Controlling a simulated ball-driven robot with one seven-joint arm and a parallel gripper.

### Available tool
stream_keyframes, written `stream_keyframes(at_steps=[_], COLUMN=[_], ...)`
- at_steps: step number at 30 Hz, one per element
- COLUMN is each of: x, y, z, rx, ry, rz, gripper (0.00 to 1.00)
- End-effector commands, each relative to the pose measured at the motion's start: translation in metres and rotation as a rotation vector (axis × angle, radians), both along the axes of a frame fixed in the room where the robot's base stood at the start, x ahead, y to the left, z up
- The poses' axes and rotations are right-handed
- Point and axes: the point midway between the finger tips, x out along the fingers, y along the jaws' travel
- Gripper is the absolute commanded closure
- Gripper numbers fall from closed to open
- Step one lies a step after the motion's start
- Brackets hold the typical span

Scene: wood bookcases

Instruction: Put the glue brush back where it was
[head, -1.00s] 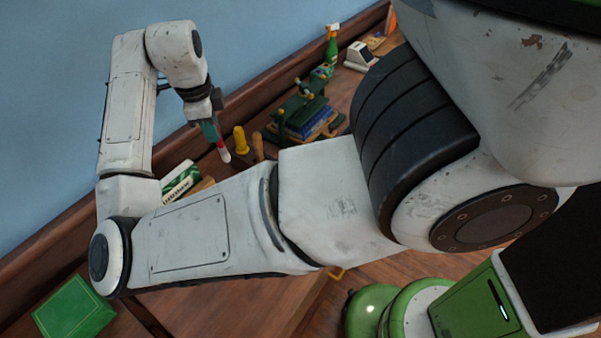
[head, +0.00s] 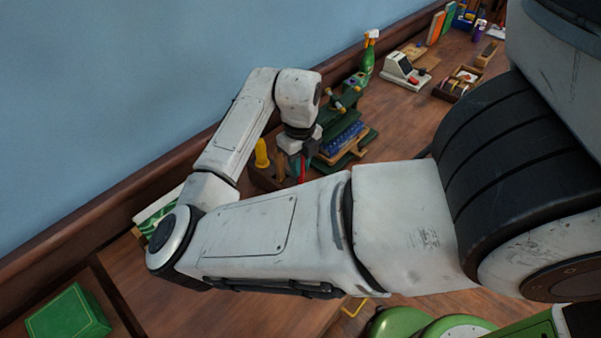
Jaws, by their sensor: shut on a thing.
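My gripper (head: 303,151) points down over the bench, shut on the glue brush. Only a small red part of the glue brush (head: 302,171) shows below the jaws; its lower end is hidden behind my forearm. Just left of it stands a wooden holder (head: 262,180) with a yellow-handled tool (head: 262,153) and a wooden handle (head: 280,165) upright in it. I cannot tell whether the brush is inside the holder or beside it.
A green press (head: 350,147) with blue books in it stands close right of my gripper. A green box (head: 70,314) lies at lower left.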

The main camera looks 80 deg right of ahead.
Motion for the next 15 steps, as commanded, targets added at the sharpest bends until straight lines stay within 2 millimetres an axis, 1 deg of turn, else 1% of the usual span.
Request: stream_keyframes(at_steps=[9,15], x=[0.0,0.0], y=[0.0,0.0], z=[-0.035,-0.036], rx=[0.002,0.0], ry=[0.001,0.0], rz=[0.002,0.001], gripper=[1.0,1.0])
